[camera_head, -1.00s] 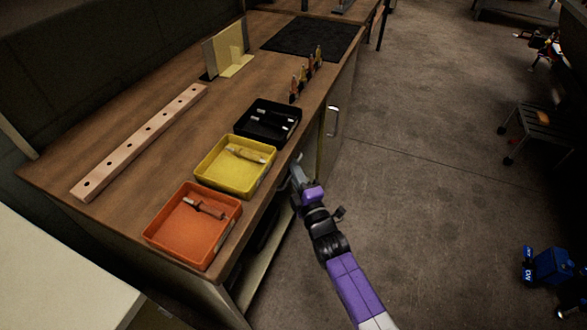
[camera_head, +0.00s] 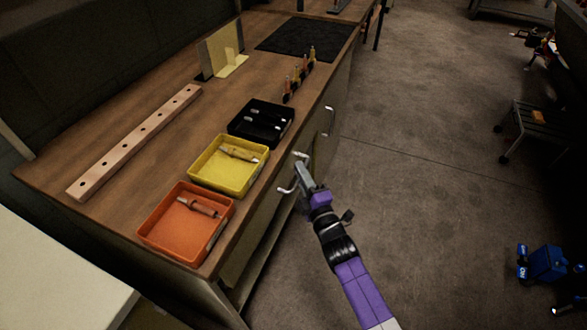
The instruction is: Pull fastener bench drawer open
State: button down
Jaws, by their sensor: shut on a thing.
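The fastener bench (camera_head: 110,140) has a brown wooden top and runs from the lower left to the upper right. Its drawer front (camera_head: 262,218) is on the right-hand side, below the yellow and orange trays. A pale bar handle (camera_head: 285,190) shows on that side, with an end on each side of my gripper's fingers. My gripper (camera_head: 301,173) is shut on the handle. My purple and black arm reaches up to it from the lower right. The drawer's inside is not visible, and I cannot tell how far its front stands out.
An orange tray (camera_head: 163,238), a yellow tray (camera_head: 208,180) and a black tray (camera_head: 244,126) stand along the bench edge. Another handle (camera_head: 329,121) is farther along the front. Open floor (camera_head: 430,200) lies to the right, with a stool (camera_head: 536,118) and a blue object (camera_head: 547,262) beyond.

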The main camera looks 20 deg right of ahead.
jog(key=s+d+p, duration=0.5)
jog(key=s+d, duration=0.9)
jog(key=shift+f, duration=0.1)
jog(key=c, duration=1.8)
grip_release()
jog(key=shift+o, duration=0.2)
jog(key=shift+s, duration=0.1)
jog(key=s, duration=0.7)
jog(key=shift+s+f, duration=0.3)
jog(key=shift+f, duration=0.15)
